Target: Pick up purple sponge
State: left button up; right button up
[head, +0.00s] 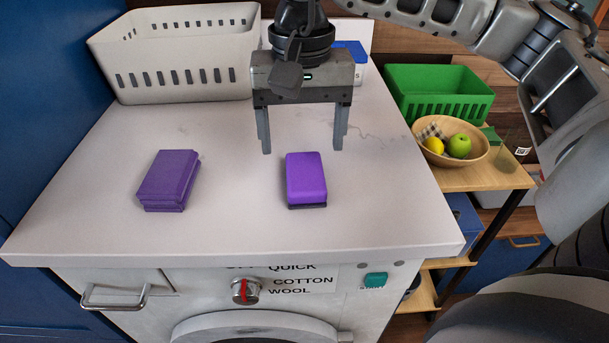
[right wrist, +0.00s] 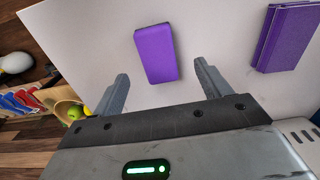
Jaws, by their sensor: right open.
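The purple sponge (head: 306,177), bright with a dark underside, lies flat on the white top (head: 235,222) of the washing machine. It also shows in the right wrist view (right wrist: 154,52), just beyond and between the fingertips. My right gripper (head: 302,151) points down with its two fingers apart and nothing between them. It hangs close to the sponge, at its far side in the head view; I cannot tell the exact height. My left gripper is not in view.
A darker purple, layered block, perhaps a folded cloth (head: 168,180), lies left of the sponge. A white basket (head: 185,75) stands at the back left. Right of the machine are a green basket (head: 440,105) and a wooden fruit bowl (head: 478,158). The top's front is clear.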

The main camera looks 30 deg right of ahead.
aim_at(305, 170)
jog(key=f, duration=0.6)
jog(key=shift+w+d+f+p, duration=0.1)
jog(key=shift+d+f+p, duration=0.1)
jog(key=shift+d+p, duration=0.1)
jog(key=c, duration=1.1)
